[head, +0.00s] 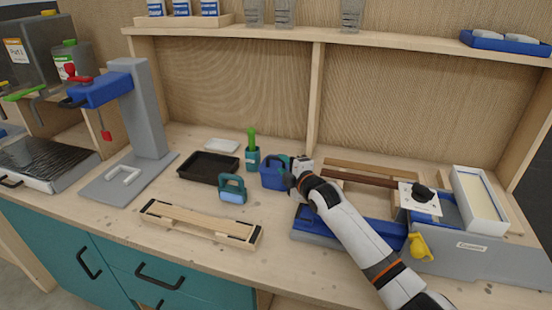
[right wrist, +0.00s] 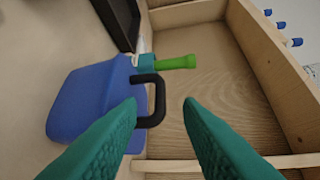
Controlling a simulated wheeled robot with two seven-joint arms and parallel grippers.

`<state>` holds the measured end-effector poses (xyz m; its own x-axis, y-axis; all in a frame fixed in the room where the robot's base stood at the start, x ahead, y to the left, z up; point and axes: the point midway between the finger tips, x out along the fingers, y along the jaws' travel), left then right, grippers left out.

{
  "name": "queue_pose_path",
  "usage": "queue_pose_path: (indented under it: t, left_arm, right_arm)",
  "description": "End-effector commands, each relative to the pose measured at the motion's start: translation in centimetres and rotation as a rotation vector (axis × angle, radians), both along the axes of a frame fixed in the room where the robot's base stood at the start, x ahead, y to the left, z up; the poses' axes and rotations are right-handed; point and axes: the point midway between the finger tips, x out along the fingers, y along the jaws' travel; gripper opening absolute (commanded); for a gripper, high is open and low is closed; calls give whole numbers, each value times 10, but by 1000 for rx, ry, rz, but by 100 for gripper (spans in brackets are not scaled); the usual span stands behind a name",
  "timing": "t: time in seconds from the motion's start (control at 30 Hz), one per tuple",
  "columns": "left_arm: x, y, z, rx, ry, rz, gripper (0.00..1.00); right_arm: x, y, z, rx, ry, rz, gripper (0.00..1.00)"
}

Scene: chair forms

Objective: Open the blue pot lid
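The blue pot (head: 272,176) stands on the workbench right of the dark tray. In the right wrist view the blue pot (right wrist: 85,102) fills the left side, and its black handle (right wrist: 157,104) sticks out towards the space between my fingers. My right gripper (head: 287,163) is at the pot's right side, partly covering it. In the right wrist view my right gripper (right wrist: 161,103) has its two green fingers apart, with nothing clamped between them. I cannot tell whether the handle is between the fingertips or beyond them. My left gripper is not in view.
A green-handled tool in a teal holder (head: 252,155) stands just behind the pot. A dark tray (head: 208,167) and a teal-handled block (head: 232,188) lie to its left. A wooden frame (head: 200,222) lies in front. A blue and grey machine (head: 445,240) stands at the right.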

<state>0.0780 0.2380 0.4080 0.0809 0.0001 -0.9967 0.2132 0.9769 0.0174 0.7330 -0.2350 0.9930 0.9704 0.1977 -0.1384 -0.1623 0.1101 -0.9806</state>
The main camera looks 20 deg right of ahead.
Motion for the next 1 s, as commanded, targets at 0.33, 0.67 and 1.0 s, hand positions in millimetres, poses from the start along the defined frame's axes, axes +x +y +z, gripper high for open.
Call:
queue_pose_path:
  t: [0.33, 0.67, 1.0]
  left_arm:
    - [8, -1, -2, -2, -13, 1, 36]
    - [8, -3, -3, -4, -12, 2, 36]
    - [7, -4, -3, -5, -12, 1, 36]
  right_arm:
    - [44, 9, -7, 0, 0, 1, 33]
    - [55, 11, -8, -1, 0, 0, 33]
    - [55, 11, -8, -1, 0, 0, 8]
